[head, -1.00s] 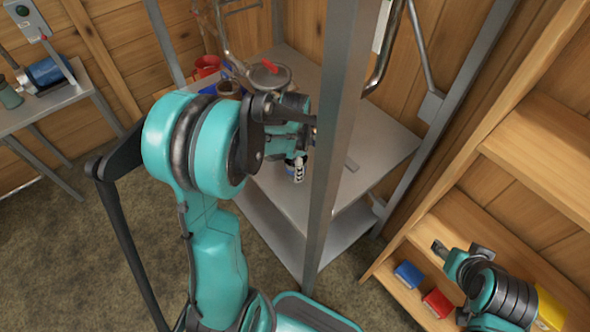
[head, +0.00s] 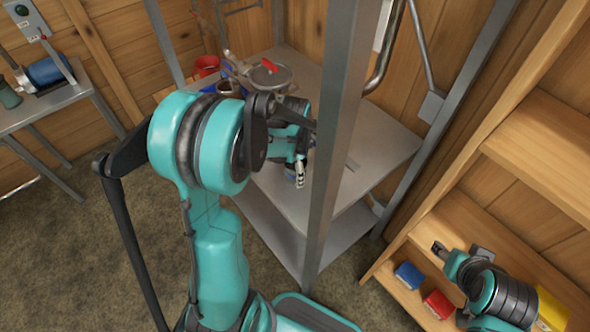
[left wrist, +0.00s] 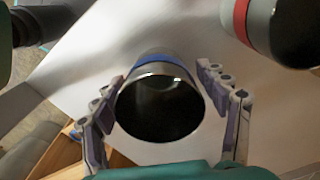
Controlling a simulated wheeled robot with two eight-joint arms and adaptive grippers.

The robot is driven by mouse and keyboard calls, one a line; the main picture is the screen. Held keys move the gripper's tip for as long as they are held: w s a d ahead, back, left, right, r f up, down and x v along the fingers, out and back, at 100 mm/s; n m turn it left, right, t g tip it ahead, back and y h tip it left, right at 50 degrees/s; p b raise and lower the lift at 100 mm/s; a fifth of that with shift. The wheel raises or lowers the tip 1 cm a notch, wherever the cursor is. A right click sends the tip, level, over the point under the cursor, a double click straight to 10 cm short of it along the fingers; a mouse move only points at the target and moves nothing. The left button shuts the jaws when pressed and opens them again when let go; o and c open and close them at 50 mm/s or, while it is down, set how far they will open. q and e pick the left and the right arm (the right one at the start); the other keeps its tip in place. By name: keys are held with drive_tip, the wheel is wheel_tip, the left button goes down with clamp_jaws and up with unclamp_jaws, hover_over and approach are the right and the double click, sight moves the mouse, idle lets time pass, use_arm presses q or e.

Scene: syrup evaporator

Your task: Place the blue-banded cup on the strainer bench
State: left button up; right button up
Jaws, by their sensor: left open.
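The blue-banded cup (left wrist: 158,104) sits between the two fingers of my left gripper in the left wrist view. Its dark round end faces the camera and the blue band shows beyond it. My left gripper (head: 299,176) is open, low over the grey metal bench (head: 380,150). A finger stands on each side of the cup; contact is hard to tell. In the head view only a small blue patch shows beside the fingers. My right gripper (head: 461,252) is at the lower right near the wooden shelf; its jaw opening is unclear.
A red-banded cup (left wrist: 275,28) stands close by, upper right in the wrist view. A pot with a red handle (head: 268,74) and a red container (head: 206,66) are at the bench's back. A metal post (head: 337,130) rises in front. Blue (head: 409,275) and red (head: 438,303) blocks lie on the shelf.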

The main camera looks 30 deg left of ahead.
use_arm(q)
wheel_tip(320, 180, up, 12)
drive_tip(key=p, duration=0.3)
use_arm(e)
wheel_tip(320, 180, up, 4)
drive_tip(key=shift+f, duration=0.1)
use_arm(q)
drive_tip(key=shift+f, duration=0.15)
use_arm(e)
drive_tip(key=shift+s, duration=0.1)
